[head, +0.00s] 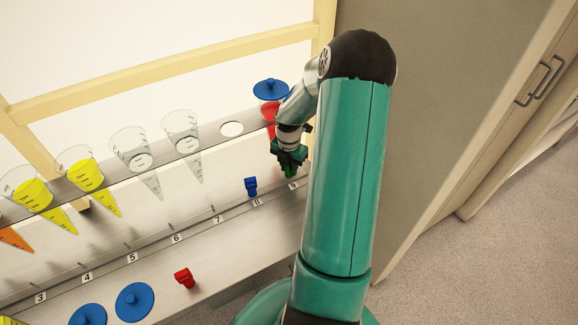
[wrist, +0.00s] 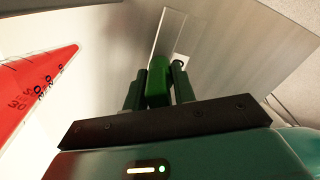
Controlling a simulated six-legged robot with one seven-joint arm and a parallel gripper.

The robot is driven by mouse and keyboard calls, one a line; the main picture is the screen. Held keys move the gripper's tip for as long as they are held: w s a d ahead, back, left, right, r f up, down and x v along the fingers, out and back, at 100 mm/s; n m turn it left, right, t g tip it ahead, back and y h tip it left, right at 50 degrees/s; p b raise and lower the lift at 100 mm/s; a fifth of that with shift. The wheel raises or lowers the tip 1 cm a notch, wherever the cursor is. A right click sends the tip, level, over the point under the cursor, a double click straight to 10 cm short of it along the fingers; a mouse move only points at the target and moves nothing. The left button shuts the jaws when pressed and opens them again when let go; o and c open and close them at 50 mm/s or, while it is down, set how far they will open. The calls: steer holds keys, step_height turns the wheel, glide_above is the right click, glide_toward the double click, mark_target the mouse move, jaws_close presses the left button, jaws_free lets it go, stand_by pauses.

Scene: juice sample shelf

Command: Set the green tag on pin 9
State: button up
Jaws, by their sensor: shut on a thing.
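My gripper (head: 288,164) is at the right end of the shelf, just above the number 9 label (head: 293,186). It is shut on the green tag (head: 289,173), which points down toward the pin strip. In the wrist view the green tag (wrist: 158,78) sits between the two fingers of my gripper (wrist: 157,92). Its far end is close to a pale upright strip beside a small label (wrist: 179,60). Pin 9 itself is hidden, so I cannot tell whether the tag touches it.
A blue tag (head: 251,186) hangs at pin 8. A red tag (head: 184,278) lies on the lower ledge near blue lids (head: 135,301). Cones stand in the rack above, including a red one (wrist: 35,85) close left of my gripper. A cabinet wall (head: 420,130) stands right.

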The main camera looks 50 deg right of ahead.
steer(key=shift+f, duration=0.6)
steer(key=o, duration=1.1)
steer(key=shift+r, duration=0.1)
step_height(320, 180, up, 12)
steer(key=shift+f, duration=0.2)
steer(key=shift+r, duration=0.15)
